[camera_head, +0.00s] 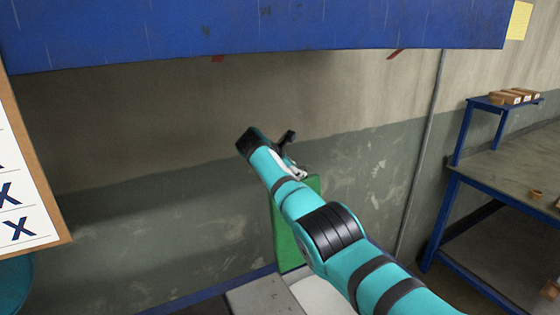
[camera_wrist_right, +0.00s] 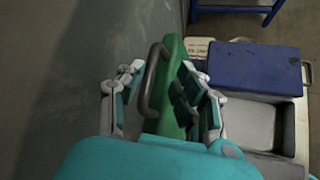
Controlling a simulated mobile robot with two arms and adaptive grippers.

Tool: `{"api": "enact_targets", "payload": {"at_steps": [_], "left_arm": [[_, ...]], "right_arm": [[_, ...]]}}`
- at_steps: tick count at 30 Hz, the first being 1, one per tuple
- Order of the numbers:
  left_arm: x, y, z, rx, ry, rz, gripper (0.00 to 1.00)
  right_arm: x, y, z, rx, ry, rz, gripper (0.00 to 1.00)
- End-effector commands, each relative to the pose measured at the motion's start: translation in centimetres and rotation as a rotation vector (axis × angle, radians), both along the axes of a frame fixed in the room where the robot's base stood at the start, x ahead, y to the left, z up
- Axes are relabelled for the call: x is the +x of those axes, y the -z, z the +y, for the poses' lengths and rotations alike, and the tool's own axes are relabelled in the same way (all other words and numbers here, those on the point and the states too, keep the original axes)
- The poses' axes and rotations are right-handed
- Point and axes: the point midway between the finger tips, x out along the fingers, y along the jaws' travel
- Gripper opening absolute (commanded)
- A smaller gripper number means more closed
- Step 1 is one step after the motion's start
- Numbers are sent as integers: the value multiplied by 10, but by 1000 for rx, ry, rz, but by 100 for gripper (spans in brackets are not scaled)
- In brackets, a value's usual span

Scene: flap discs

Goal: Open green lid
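The green lid (camera_head: 284,238) stands steeply raised below and behind my right arm in the head view, partly hidden by it. In the right wrist view the green lid (camera_wrist_right: 172,75) runs up the middle, with a dark curved handle (camera_wrist_right: 150,85) on its left side. My right gripper (camera_wrist_right: 160,88) is open. Its fingers are spread on either side of the handle and lid edge, and I cannot tell whether they touch. In the head view the right gripper (camera_head: 290,158) is at the lid's top, partly hidden. My left gripper is not in view.
A blue lid (camera_wrist_right: 254,70) and an open grey bin (camera_wrist_right: 252,124) sit right of the green lid. A wall stands close behind. A blue-framed table (camera_head: 500,180) is at the right, and a blue panel (camera_head: 250,25) hangs above.

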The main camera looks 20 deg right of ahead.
Motion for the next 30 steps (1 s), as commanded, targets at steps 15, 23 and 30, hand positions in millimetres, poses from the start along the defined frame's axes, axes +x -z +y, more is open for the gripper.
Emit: {"api": "enact_targets", "payload": {"at_steps": [15,23,30], "left_arm": [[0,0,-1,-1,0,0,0],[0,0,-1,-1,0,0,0],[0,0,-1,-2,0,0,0]], "right_arm": [[-33,-59,61,0,-3,-3,34],[-39,-67,69,-2,-1,-2,34],[-39,-67,69,-2,-1,-2,34]]}}
